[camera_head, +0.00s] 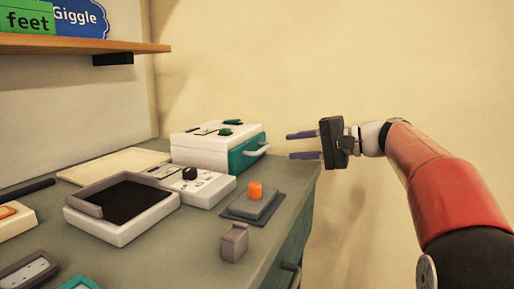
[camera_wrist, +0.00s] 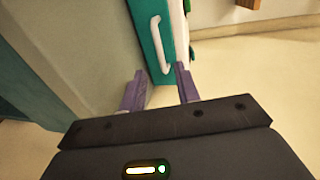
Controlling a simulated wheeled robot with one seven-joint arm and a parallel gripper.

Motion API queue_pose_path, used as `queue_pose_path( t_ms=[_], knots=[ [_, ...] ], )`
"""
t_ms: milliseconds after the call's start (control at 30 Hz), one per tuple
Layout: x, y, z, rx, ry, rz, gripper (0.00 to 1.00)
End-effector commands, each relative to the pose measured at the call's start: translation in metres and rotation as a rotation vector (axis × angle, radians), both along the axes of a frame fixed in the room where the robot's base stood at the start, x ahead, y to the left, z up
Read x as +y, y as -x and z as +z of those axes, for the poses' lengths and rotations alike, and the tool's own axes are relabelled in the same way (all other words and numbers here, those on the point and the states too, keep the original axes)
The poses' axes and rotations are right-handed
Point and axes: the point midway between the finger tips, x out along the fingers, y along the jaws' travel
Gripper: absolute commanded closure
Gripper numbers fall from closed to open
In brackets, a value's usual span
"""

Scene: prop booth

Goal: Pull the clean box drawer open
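The white box (camera_head: 200,149) with a teal drawer front (camera_head: 242,155) stands at the back of the grey counter. A white bar handle (camera_head: 257,150) sticks out from the drawer front. The drawer looks shut. My gripper (camera_head: 303,145) is to the right of the handle, apart from it, with its two purple fingers spread and empty. In the wrist view the teal front (camera_wrist: 149,50) and its white handle (camera_wrist: 160,45) lie beyond my open fingers (camera_wrist: 158,90), and nothing is between the fingertips.
On the counter (camera_head: 190,226) stand a white device with a dark screen (camera_head: 128,199), a white panel with a black knob (camera_head: 205,187), a grey base with an orange button (camera_head: 254,197) and a small grey block (camera_head: 234,243). A shelf (camera_head: 75,46) hangs upper left. Right of the counter is free.

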Motion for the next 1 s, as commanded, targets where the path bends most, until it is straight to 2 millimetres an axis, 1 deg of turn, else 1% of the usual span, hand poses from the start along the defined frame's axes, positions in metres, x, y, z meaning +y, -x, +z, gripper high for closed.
queue_pose_path(
  t_ms=[300,433,600,833,867,1000],
  knots=[
    [0.045,-0.015,-0.010,0.001,0.000,0.003,0.68],
    [0.059,-0.021,-0.013,0.001,0.001,0.002,0.68],
    [0.068,-0.024,-0.016,0.000,0.001,0.000,0.68],
    [0.068,-0.025,-0.016,0.000,0.001,-0.001,0.68],
    [0.068,-0.025,-0.016,0.000,0.001,-0.001,0.71],
    [0.068,-0.024,-0.016,0.000,0.001,-0.001,0.89]
  ],
)
